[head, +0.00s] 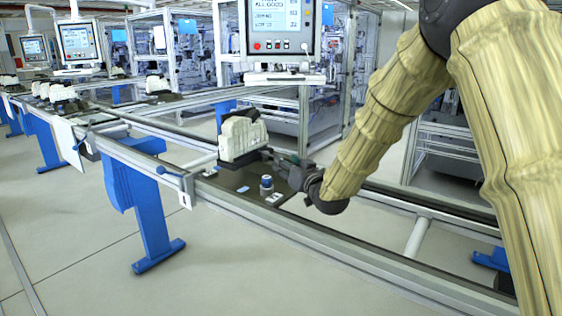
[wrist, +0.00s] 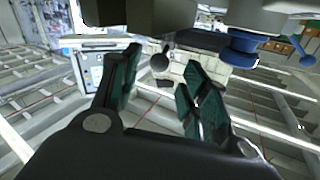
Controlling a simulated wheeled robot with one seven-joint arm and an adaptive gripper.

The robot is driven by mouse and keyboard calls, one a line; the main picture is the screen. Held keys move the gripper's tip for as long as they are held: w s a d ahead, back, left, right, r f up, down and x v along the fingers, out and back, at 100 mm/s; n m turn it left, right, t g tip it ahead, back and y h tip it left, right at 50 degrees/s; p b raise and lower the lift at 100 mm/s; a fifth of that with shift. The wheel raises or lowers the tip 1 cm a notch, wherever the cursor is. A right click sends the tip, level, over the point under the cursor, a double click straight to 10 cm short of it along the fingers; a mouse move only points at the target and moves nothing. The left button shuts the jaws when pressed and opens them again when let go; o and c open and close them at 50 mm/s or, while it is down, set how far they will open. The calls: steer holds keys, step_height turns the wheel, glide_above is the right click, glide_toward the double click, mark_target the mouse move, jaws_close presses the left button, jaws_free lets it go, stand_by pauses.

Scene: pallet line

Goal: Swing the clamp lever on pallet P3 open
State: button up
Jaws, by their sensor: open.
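A pale, blocky part (head: 243,137) sits on a dark pallet (head: 235,180) on the near conveyor; I cannot read a P3 label. My gripper (head: 277,158) is just right of the part, low over the pallet, its fingers small in the head view. In the wrist view my gripper (wrist: 160,62) is open, with green-padded fingers spread apart. A dark round knob (wrist: 160,63), which looks like the clamp lever's end, shows between the fingertips in front of the pale part (wrist: 200,72). I cannot tell whether a finger touches it. The lever's arm is not clearly visible.
A short blue-topped cylinder (head: 266,186) stands on the pallet near my gripper. The conveyor rail (head: 330,243) runs along the front. A monitor (head: 280,28) stands behind. Several more pale parts sit on pallets at the far left. The floor in front is clear.

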steer(key=v, duration=0.6)
